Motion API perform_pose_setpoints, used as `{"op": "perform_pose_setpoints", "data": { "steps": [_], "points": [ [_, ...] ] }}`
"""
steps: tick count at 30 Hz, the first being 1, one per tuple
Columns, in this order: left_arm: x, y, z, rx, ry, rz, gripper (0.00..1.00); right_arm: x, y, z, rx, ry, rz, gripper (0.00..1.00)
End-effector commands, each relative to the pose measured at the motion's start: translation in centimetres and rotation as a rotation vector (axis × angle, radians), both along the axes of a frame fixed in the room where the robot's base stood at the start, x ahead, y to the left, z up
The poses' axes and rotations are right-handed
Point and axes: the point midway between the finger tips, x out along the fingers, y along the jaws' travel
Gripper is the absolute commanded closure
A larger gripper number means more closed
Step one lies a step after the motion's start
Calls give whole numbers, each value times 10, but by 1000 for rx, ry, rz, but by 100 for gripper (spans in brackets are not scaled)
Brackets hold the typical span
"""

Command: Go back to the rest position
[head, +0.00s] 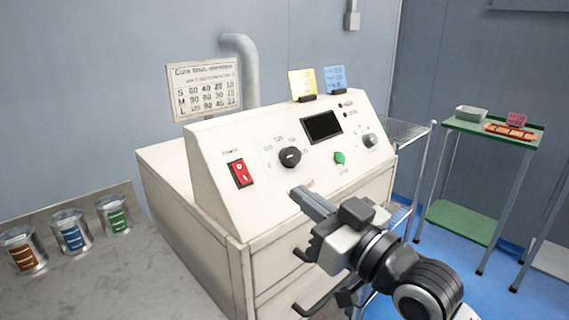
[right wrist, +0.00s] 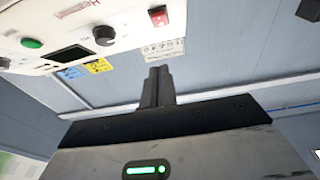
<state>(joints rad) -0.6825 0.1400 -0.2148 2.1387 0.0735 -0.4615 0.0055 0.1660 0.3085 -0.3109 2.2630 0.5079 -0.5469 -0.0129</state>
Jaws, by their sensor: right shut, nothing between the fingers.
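In the right wrist view the closed fingers (right wrist: 158,85) stand upright in the middle, with the panel (right wrist: 75,25) upper left. I cannot tell whether the fingertips touch the panel. The panel carries a red switch (head: 240,173), a dark screen (head: 322,127), a green button (head: 339,157) and a second knob (head: 369,140). My left gripper does not show.
Several labelled cans (head: 71,234) stand on the grey worktop at left. Drawer handles (head: 318,295) stick out below my right arm. A green-topped cart (head: 500,133) stands at right, with blue floor around it.

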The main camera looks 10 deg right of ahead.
Motion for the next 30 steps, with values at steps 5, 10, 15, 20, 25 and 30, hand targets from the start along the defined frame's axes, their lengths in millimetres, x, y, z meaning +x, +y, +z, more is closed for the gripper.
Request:
{"op": "perform_pose_setpoints", "data": {
  "steps": [5,10,15,20,25,30],
  "points": [
    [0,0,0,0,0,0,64,-17,-18,-115,-32,233,-113,100],
    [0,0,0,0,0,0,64,-70,-37,-228,-113,468,-221,100],
    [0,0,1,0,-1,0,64,-130,-52,-298,-194,637,-283,100],
    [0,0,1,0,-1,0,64,-160,-57,-325,-234,707,-304,100],
    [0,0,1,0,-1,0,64,-163,-58,-328,-240,714,-305,100],
    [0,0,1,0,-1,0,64,-163,-58,-328,-240,714,-305,100]
  ]
}}
